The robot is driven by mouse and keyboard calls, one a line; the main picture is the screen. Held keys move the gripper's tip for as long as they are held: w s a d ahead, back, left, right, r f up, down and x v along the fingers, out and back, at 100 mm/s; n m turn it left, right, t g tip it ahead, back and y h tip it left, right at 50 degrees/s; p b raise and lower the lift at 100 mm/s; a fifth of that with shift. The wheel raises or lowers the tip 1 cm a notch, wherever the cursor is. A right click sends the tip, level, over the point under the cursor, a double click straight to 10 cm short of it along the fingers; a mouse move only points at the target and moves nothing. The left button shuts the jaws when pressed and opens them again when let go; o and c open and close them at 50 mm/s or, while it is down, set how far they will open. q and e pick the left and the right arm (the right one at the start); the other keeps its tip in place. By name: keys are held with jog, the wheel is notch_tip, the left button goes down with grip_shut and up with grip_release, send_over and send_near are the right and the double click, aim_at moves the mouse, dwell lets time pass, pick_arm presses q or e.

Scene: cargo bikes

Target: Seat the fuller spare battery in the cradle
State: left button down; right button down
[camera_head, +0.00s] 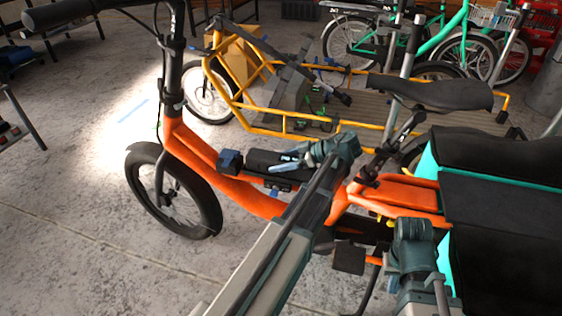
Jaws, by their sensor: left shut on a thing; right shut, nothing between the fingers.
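An orange cargo bike (205,165) stands across the middle. A dark, rounded battery (262,158) lies along its low frame tube. My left gripper (284,163) reaches in over the tube and is shut on the battery, its light-blue fingers at the battery's right part. Under the battery there are small blue parts (281,190), perhaps of the cradle, mostly hidden; I cannot tell whether the battery touches or sits in it. No charge marking is readable. My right gripper (412,230) is shut and empty beside the bike's rear frame; its fingertips are hard to make out.
A dark blue-black block (230,161) sits on the tube left of the battery. A black pedal (348,257) sticks out below. A teal-edged black bag (500,205) fills the right. A yellow cargo bike (290,133) stands behind. The floor (90,215) at left is clear.

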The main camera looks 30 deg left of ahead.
pick_arm(q)
jog(key=shift+f, duration=0.2)
jog(key=shift+c, duration=0.4)
grip_release()
jog(key=shift+o, duration=0.4)
jog(key=r+p, duration=0.2)
jog(key=r, duration=0.1)
jog(key=r+p, duration=0.1)
jog(key=p, duration=0.1)
jog(key=shift+s+d+r, duration=0.15)
jog(key=shift+s, duration=0.15)
jog(key=s+d, duration=0.8)
jog(key=s, duration=0.5)
jog(key=shift+r+p, duration=0.35)
jog(key=shift+r, duration=0.05)
